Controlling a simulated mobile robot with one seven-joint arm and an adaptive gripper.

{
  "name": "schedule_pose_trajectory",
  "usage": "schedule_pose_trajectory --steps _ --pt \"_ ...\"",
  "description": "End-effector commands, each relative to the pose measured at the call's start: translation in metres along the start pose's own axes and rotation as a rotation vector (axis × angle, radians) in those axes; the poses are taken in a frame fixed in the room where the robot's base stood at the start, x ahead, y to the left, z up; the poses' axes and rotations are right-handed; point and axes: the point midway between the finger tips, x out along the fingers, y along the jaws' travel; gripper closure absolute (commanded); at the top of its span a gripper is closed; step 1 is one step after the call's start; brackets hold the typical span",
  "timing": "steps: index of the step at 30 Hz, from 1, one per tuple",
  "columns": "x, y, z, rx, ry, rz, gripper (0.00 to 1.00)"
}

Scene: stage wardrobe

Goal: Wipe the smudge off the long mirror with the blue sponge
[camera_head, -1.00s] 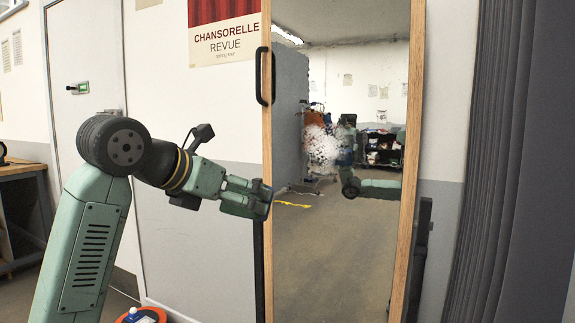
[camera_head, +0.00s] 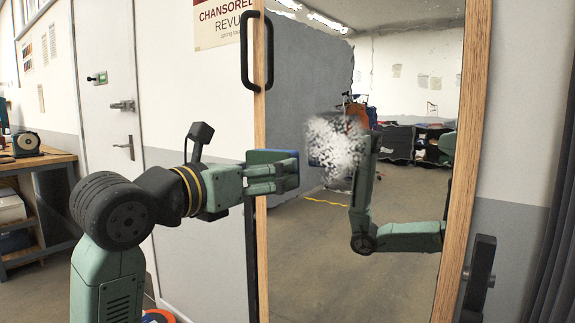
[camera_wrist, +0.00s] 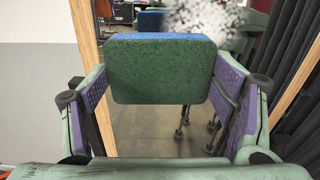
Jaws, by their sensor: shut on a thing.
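The long mirror (camera_head: 400,230) stands upright in a wooden frame. A white speckled smudge (camera_head: 338,142) is on its glass, left of centre; part of it also shows at the top of the wrist view (camera_wrist: 208,14). My gripper (camera_head: 277,178) is at the mirror's left edge, left of the smudge and a little lower. It is shut on the sponge (camera_wrist: 160,70), which has a green face and a blue side; its blue edge shows in the head view (camera_head: 270,156). I cannot tell whether the sponge touches the glass.
A black handle (camera_head: 257,50) is at the frame's upper left. A dark bracket (camera_head: 478,278) stands by the frame's lower right, with a grey curtain (camera_head: 556,250) beyond. A wooden workbench (camera_head: 35,163) is at far left. An orange and blue object (camera_head: 158,316) is on the floor.

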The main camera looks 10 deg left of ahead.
Motion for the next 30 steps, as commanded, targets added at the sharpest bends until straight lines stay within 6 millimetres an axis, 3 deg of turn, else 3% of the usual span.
schedule_pose_trajectory --steps 7,21,30 --pt "0.007 0.000 0.000 0.000 -0.013 -0.002 0.44" --pt "0.052 0.000 0.001 -0.003 -0.011 -0.002 0.44" --pt "0.061 0.000 0.000 -0.002 -0.011 -0.002 0.44"
